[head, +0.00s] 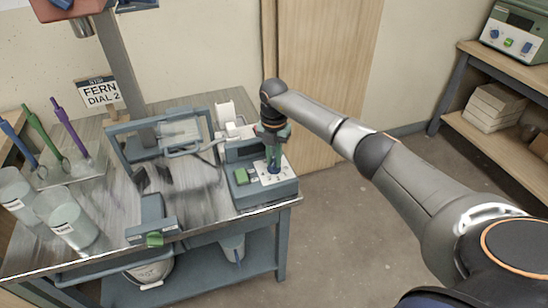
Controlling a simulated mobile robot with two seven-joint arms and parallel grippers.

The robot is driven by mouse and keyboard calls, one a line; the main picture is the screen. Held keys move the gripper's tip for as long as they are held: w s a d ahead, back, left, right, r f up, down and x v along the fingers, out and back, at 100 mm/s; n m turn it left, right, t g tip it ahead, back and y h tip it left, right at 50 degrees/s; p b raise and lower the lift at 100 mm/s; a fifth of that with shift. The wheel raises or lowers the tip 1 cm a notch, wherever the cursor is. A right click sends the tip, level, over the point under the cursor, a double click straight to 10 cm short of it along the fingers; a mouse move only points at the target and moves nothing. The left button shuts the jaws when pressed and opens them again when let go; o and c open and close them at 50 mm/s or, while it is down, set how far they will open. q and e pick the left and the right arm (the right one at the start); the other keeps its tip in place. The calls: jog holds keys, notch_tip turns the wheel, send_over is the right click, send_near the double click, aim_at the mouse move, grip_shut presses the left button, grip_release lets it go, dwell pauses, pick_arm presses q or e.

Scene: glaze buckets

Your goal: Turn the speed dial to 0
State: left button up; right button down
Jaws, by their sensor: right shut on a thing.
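The speed dial (274,169) is a dark blue knob on a white marked plate (268,180) on top of a grey control box (285,190). The box stands at the right front corner of the metal table. My right gripper (273,158) comes down from above and is shut on the dial. The gripper hides much of the dial, and its pointer and the numbers are too small to read. A green button (241,176) sits left of the dial. My left gripper is not in view.
A grey frame (115,150) and post stand left of the box. Clear labelled containers (66,220) and coloured-handled tools (70,132) are at the table's left. A sign (102,94) reads "FERN DIAL 2". A shelf (490,140) with another device stands at the right.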

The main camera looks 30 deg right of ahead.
jog(key=shift+n, duration=0.3)
jog(key=n, duration=0.5)
jog(key=shift+n, duration=0.3)
jog(key=n+b, duration=0.1)
jog(key=n, duration=0.7)
jog(key=shift+b, duration=0.35)
jog(key=n+b, duration=0.1)
jog(key=n, duration=0.4)
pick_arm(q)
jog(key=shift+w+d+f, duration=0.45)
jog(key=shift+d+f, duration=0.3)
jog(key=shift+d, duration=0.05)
pick_arm(e)
jog(key=shift+r+n, duration=0.1)
jog(key=shift+n, duration=2.2)
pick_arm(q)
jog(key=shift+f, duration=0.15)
pick_arm(e)
jog(key=c, duration=0.8)
grip_release()
jog(key=shift+c, duration=0.2)
